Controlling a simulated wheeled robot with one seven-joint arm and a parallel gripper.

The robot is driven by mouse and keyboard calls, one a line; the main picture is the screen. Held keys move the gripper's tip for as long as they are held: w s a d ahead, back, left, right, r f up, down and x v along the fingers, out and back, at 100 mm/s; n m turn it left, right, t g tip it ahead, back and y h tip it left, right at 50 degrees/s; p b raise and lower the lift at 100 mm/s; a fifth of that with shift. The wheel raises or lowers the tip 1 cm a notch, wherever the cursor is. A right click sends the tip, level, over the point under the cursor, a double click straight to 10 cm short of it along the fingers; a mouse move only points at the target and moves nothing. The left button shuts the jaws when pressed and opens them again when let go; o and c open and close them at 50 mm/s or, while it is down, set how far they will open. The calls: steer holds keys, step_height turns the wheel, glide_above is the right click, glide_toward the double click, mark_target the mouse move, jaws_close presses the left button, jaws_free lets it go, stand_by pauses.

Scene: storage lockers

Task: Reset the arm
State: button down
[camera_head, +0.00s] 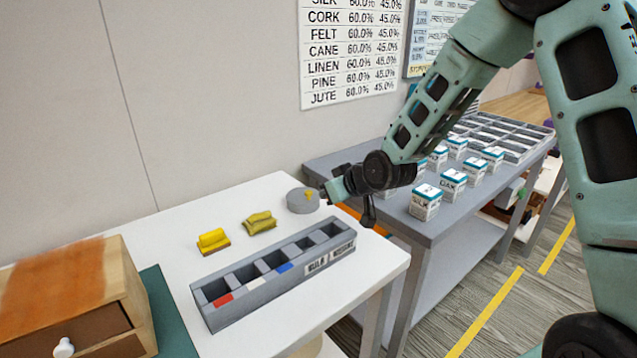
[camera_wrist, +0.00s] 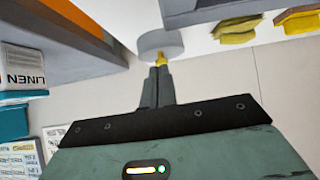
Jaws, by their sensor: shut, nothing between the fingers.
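My arm reaches in from the upper right in the head view, bent down toward the white table (camera_head: 255,205). My gripper (camera_head: 326,193) is just right of a round grey disc (camera_head: 302,203) at the table's back right corner. In the wrist view my gripper (camera_wrist: 159,70) has its two narrow fingers together and empty. Past their tips lies the grey disc (camera_wrist: 152,42) with a small yellow mark (camera_wrist: 161,58) on it. I cannot tell whether the tips touch it.
A grey bin (camera_head: 270,275) with several compartments lies along the table's front. Two yellow pieces, one (camera_head: 213,241) and another (camera_head: 259,223), lie behind it. A wooden drawer box (camera_head: 75,290) stands left. A grey bench (camera_head: 460,205) with several labelled boxes stands right, under my forearm.

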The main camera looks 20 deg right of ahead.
steer(key=shift+s+d+f, duration=0.15)
steer(key=shift+s+f, duration=0.05)
steer(key=shift+s, duration=0.2)
steer(key=s+a+r, duration=0.1)
steer(key=s+a, duration=0.1)
steer(key=s+a+r+g+p, duration=0.1)
steer(key=s+a, duration=0.1)
steer(key=s+a+r+n+g+p, duration=0.1)
steer(key=s+a, duration=0.1)
steer(key=shift+s+a+r, duration=0.25)
steer(key=shift+a+r, duration=0.1)
steer(key=shift+a, duration=0.05)
steer(key=s+a+r+n+g+h+p, duration=0.1)
steer(key=s+r+g+p, duration=0.1)
steer(key=s, duration=0.8)
steer(key=s+a+r+n+g+p, duration=0.1)
steer(key=s+a+r+g, duration=0.1)
steer(key=s, duration=0.8)
steer(key=s+a+r+g+h+p, duration=0.1)
steer(key=s+r, duration=0.4)
steer(key=s, duration=0.5)
steer(key=a+g+p, duration=0.1)
steer(key=g, duration=0.1)
steer(key=shift+a+r+n+g+h+p, duration=0.25)
steer(key=shift+n+g+h+p, duration=0.05)
steer(key=shift+n+g, duration=0.1)
steer(key=shift+s, duration=0.1)
